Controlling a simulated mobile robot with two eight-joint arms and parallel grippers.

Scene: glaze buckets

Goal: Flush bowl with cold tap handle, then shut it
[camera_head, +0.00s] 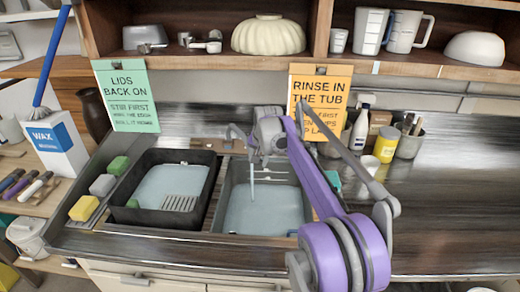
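The right sink bowl (228,200) is a grey basin with a pale blue bottom. A thin pale vertical line, which looks like running water (252,181), comes down into it from the tap area. The tap and its cold handle are mostly hidden behind my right gripper and cannot be told apart from it. My purple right arm reaches in from the bottom right, over the right side of the basin. My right gripper (264,137) is at the tap behind the basin; its fingers are too small and overlapped to judge. My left gripper is not in view.
A black tub (137,215) with pale blue contents and a grate stands left of the basin. Sponges (84,208) line its left side. Signs (126,95) (318,98) hang from the shelf. Bottles and a yellow jar (386,145) stand right; the right counter (460,200) is clear.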

